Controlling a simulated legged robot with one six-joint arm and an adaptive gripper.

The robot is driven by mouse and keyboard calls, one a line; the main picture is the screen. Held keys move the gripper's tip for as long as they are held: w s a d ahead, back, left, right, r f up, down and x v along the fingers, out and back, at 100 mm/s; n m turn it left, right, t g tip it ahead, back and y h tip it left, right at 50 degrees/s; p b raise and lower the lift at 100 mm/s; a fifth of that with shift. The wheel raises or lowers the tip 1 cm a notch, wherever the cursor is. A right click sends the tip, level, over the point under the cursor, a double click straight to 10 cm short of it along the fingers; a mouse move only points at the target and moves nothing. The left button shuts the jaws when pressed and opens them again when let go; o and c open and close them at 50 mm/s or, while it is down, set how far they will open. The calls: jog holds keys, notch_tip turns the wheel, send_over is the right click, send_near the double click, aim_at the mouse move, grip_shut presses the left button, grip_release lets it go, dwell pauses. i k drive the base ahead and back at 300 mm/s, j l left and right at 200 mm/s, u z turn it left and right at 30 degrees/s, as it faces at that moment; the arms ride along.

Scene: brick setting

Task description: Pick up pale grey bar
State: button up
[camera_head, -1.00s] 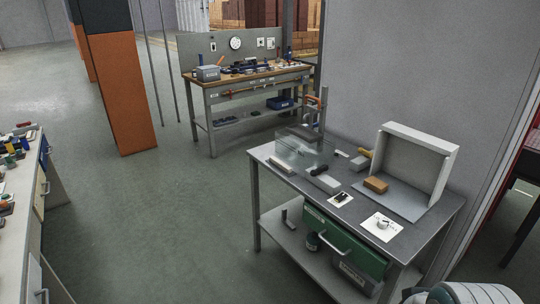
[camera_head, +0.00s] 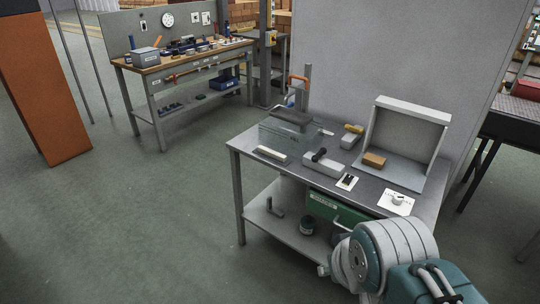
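A flat, pale grey bar (camera_head: 271,154) lies near the front left edge of the grey metal table (camera_head: 400,181). It sits just in front of a clear box (camera_head: 283,135) with a dark top. Nothing of mine touches the bar. My arm shows at the lower right, in front of the table, as a grey and teal joint. My gripper's fingers cannot be made out, so my gripper is not in view.
Right of the bar are a grey block with a black knob (camera_head: 323,165), a yellow-handled block (camera_head: 351,138), a brown block (camera_head: 374,160) and a white open box (camera_head: 407,131). A green drawer (camera_head: 325,204) hangs below. Floor left is clear.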

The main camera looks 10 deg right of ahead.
aim_at(276, 155)
jog(key=i+j+z, duration=0.45)
jog(key=i+j, duration=0.25)
jog(key=i, duration=0.3)
jog(key=i+j+z, duration=0.45)
jog(key=i+j, duration=0.45)
jog(key=j, duration=0.15)
